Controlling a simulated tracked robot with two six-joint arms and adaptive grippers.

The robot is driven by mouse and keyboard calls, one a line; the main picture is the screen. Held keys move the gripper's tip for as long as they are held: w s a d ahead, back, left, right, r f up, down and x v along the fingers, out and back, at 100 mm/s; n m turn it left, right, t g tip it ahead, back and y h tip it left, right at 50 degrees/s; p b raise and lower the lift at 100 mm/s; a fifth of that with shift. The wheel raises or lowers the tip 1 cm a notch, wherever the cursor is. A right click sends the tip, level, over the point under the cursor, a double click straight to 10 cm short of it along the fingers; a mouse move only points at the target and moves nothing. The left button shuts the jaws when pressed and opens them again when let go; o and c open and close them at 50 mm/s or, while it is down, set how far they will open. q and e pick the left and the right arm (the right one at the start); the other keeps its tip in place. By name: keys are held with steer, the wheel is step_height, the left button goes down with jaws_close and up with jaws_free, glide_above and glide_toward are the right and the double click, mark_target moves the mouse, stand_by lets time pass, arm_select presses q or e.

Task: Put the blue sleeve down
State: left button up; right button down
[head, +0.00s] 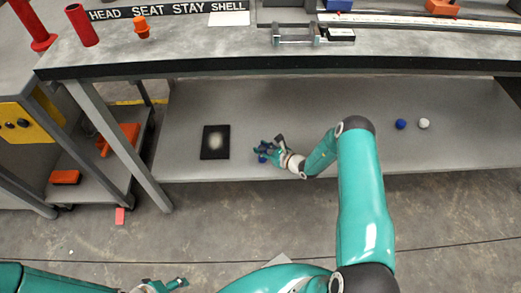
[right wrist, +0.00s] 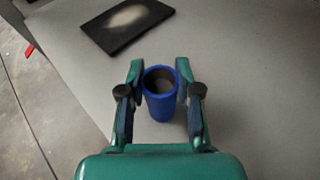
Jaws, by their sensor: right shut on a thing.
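The blue sleeve (right wrist: 160,107) is a short hollow tube, its open top facing the camera in the right wrist view. My right gripper (right wrist: 160,72) is shut on it, one finger on each side. In the head view my right gripper (head: 269,150) is low over the lower shelf (head: 330,155), right of a black plate. Only a bit of the sleeve (head: 262,158) shows there. I cannot tell whether its bottom touches the shelf. My left gripper (head: 172,285) is at the bottom edge of the head view, too small to read.
The black plate (head: 207,151) with a pale patch lies on the lower shelf. A blue round thing (head: 401,124) and a white one (head: 424,123) sit farther right. Bare shelf lies around the gripper.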

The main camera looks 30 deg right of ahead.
steer(key=c, duration=0.8)
jaws_free()
